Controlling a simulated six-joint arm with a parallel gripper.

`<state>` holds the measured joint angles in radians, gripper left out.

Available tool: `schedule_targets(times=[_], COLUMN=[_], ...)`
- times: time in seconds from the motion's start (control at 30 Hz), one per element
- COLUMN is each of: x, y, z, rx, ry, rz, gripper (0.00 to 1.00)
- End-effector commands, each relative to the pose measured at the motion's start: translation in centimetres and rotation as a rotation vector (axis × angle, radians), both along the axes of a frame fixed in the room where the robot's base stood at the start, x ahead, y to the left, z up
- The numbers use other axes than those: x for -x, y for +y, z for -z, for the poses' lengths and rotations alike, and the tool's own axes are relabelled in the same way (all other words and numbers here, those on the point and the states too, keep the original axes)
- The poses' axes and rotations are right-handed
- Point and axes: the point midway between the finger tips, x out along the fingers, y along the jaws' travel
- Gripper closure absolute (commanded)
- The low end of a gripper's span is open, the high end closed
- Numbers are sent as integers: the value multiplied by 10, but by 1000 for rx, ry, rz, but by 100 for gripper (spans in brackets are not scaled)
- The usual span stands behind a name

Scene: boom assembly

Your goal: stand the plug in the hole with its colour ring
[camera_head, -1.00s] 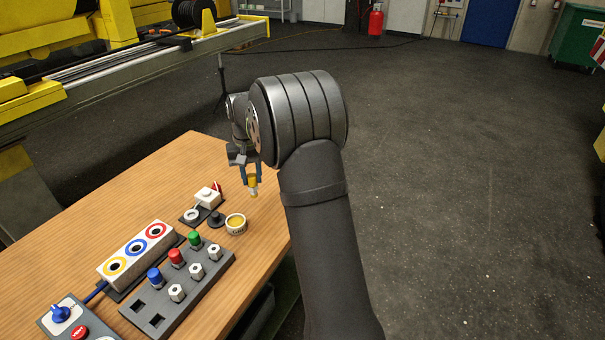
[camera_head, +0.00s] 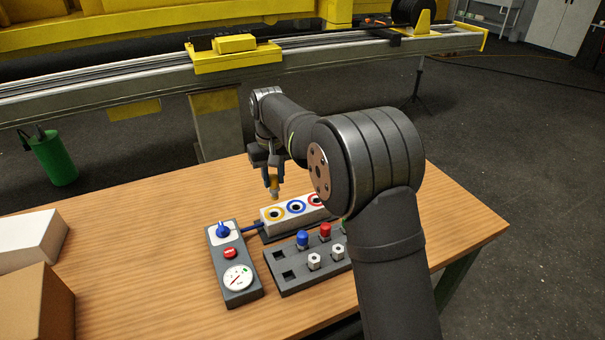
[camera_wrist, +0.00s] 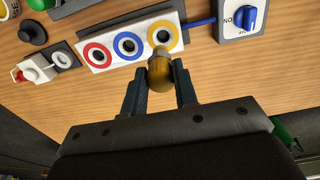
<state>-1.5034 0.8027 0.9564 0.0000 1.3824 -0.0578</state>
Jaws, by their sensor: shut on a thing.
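My gripper (camera_head: 272,182) is shut on a yellow plug (camera_head: 274,186) with a metallic lower end. In the wrist view the plug (camera_wrist: 160,73) sits between the two fingers of my gripper (camera_wrist: 161,80). The white block (camera_head: 267,225) has holes with a yellow ring (camera_head: 275,214), a blue ring (camera_head: 296,207) and a red ring (camera_head: 316,200). The plug is above the block, close to the yellow-ringed hole and apart from it in the head view. In the wrist view the plug's tip overlaps the lower edge of the yellow ring (camera_wrist: 175,30).
A grey rack (camera_head: 290,288) in front holds a blue plug (camera_head: 302,239), a red plug (camera_head: 325,230) and hex nuts. A control box (camera_head: 236,290) with a blue knob stands left of the block, joined by a blue cable. Boxes (camera_head: 35,305) lie at the left.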

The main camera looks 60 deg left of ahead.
Motion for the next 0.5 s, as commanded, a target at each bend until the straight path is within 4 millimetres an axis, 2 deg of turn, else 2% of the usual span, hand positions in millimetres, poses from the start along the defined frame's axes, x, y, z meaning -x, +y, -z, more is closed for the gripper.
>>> schedule_targets(times=[0.27,0.5], x=[5,5], y=[1,0], z=[10,32], rx=[2,2], ry=[0,0], rz=[-10,-9], gripper=[95,95])
